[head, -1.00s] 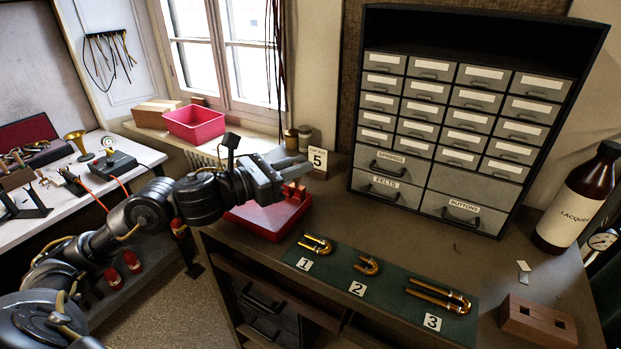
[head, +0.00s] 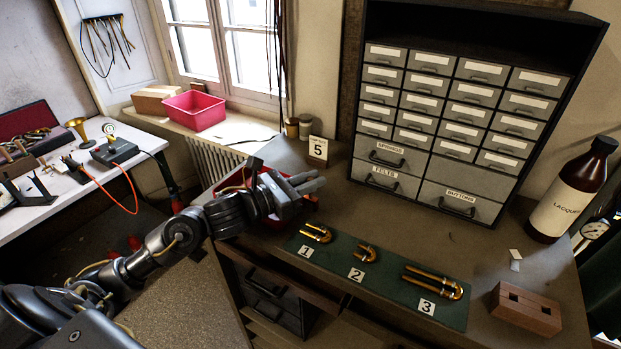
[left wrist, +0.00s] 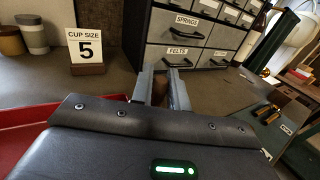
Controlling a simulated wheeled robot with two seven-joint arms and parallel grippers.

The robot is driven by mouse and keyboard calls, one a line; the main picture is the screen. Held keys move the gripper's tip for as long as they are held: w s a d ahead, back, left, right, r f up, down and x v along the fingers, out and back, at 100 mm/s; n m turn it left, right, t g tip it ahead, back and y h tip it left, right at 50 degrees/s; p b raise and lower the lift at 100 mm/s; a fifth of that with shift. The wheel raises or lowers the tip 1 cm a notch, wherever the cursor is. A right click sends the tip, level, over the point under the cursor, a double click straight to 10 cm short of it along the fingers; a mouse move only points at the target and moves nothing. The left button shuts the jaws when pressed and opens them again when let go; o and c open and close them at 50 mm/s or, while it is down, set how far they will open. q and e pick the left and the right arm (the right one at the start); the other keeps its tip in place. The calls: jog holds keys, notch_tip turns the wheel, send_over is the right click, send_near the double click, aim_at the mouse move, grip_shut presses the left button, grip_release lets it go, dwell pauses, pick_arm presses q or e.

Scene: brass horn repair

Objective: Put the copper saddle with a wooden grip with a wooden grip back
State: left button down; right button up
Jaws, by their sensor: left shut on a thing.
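My left gripper (head: 308,183) is over the bench, at the right side of the red tray (head: 273,217). In the left wrist view its fingers (left wrist: 162,82) are shut on a small brown thing (left wrist: 160,91), which I take to be the copper saddle with a wooden grip. The fingers and wrist hide most of it, so I cannot see its copper part clearly or how it is tilted. In the head view it is hidden behind the gripper. My right gripper is not in view.
A green mat (head: 386,292) holds brass U-bends numbered 1, 2 and 3. A wooden block with slots (head: 525,308) lies at the right. A drawer cabinet (head: 404,205) and a lacquer bottle (head: 571,195) stand behind. A number 5 card (head: 318,148) stands at the back.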

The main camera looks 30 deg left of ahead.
pick_arm(q)
jog(key=shift+f, duration=0.1)
jog(key=shift+f, duration=0.1)
jog(key=c, duration=1.4)
grip_release()
jog(key=shift+o, duration=0.2)
jog(key=shift+r, duration=0.2)
jog(key=b+v, duration=0.1)
jog(key=v, duration=0.1)
jog(key=b+v, duration=0.1)
jog(key=v, duration=0.1)
jog(key=f+b+v, duration=0.1)
jog(key=b+v, duration=0.1)
jog(key=v, duration=0.1)
jog(key=shift+s+a+r, duration=0.25)
jog(key=shift+s+a, duration=0.1)
jog(key=shift+s, duration=0.25)
jog(key=shift+s+a+r, duration=0.25)
jog(key=shift+s+a, duration=0.1)
jog(key=shift+s, duration=0.3)
jog(key=shift+s+a+p, duration=0.25)
jog(key=shift+s+p, duration=0.05)
jog(key=shift+s, duration=0.15)
jog(key=shift+s+a, duration=0.3)
jog(key=shift+s, duration=0.15)
